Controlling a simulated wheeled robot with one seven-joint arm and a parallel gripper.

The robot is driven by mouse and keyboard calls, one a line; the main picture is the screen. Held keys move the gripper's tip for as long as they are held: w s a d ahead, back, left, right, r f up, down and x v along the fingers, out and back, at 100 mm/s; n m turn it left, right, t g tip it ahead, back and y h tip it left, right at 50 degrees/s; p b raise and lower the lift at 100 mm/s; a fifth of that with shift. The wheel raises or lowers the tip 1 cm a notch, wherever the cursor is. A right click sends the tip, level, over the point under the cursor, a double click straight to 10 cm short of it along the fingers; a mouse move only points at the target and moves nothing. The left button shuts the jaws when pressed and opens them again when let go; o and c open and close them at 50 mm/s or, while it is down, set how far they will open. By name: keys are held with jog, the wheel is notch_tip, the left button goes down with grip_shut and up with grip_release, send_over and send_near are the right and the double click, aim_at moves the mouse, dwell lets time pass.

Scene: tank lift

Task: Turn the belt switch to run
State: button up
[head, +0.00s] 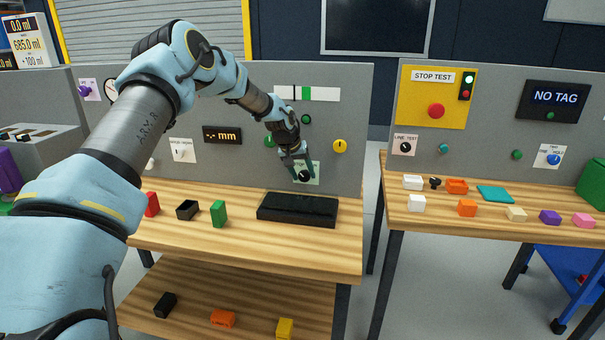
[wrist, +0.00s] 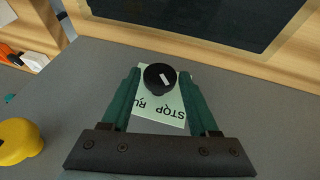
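The belt switch is a round black knob (wrist: 160,77) on a pale green plate (wrist: 172,118) with STOP and RU legible, the rest hidden. In the head view the knob (head: 304,176) sits low on the grey panel, above the black belt (head: 297,209). A white mark on the knob slants toward the STOP side. My gripper (wrist: 160,75) is open, its two green fingers on either side of the knob, with narrow gaps visible. In the head view my gripper (head: 296,163) is at the plate and partly covers it. Contact cannot be told.
A yellow knob (head: 340,146) stands out of the panel close to the right of my gripper, also in the wrist view (wrist: 18,141). A green button (head: 306,119) is above. The wooden table (head: 250,255) carries a green block (head: 218,213) and a black box (head: 187,210).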

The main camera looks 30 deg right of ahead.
grip_shut()
dwell(0.4)
jog(key=y+b, duration=0.1)
jog(key=t+y+b, duration=0.1)
jog(key=shift+s+d+f+m+t+b, duration=0.15)
jog(key=shift+s+d+m+t+b, duration=0.15)
jog(key=shift+d+b, duration=0.1)
jog(key=t+y+b, duration=0.1)
jog(key=b, duration=0.1)
jog(key=t+y+b, duration=0.1)
jog(key=y+b, duration=0.1)
jog(key=shift+s+d+f+m+t, duration=0.1)
jog(key=shift+s+d+m+t, duration=0.1)
jog(key=shift+m+t, duration=0.2)
jog(key=t+y+b, duration=0.2)
jog(key=b, duration=0.1)
jog(key=m+t+y+b, duration=0.1)
jog(key=shift+s+d+f+y, duration=0.2)
jog(key=shift+f+y, duration=0.1)
jog(key=shift+y, duration=0.1)
jog(key=shift+m+t+y+b, duration=0.5)
jog(key=shift+t+y+b, duration=0.5)
jog(key=shift+t+b, duration=0.6)
